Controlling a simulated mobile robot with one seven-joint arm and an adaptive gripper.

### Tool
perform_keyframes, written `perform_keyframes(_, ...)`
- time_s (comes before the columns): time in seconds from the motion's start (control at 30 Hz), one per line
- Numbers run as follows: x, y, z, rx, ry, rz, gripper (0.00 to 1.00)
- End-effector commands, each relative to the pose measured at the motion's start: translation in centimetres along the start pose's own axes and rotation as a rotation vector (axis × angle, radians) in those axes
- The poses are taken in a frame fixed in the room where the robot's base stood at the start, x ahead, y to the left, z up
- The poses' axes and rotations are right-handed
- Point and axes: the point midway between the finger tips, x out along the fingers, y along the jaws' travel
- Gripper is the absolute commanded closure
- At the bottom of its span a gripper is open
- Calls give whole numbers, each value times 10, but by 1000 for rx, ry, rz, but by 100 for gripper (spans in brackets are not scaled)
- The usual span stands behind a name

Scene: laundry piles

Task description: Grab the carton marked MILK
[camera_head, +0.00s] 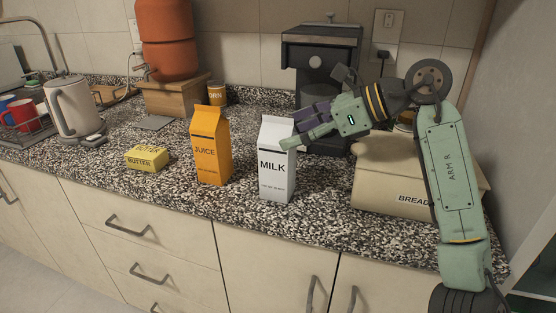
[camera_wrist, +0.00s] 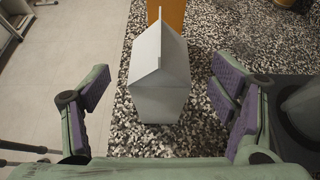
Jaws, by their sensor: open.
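The white carton marked MILK (camera_head: 276,170) stands upright on the speckled counter, right of the orange JUICE carton. My gripper (camera_head: 297,127) is at its upper right side in the head view, and one finger overlaps the carton's top right edge there. In the wrist view the milk carton (camera_wrist: 158,75) stands ahead, in line with the gap between the two purple-padded fingers of my gripper (camera_wrist: 158,90). The fingers are spread wide, with bare counter showing between the carton and the right finger. Nothing is held. Part of the carton's top right is hidden behind a finger in the head view.
The orange JUICE carton (camera_head: 211,148) stands close to the left, with yellow butter (camera_head: 146,158) beyond it. A dark coffee machine (camera_head: 322,70) stands behind. The counter's front edge is close before the milk.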

Motion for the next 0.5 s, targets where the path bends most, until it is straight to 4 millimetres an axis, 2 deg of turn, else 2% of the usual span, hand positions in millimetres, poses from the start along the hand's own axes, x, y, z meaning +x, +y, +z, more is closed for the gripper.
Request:
perform_keyframes(0.3, 43, 1, 0, 0, -1, 3, 21)
perform_keyframes(0.5, 48, 1, -2, 0, 0, 1, 21)
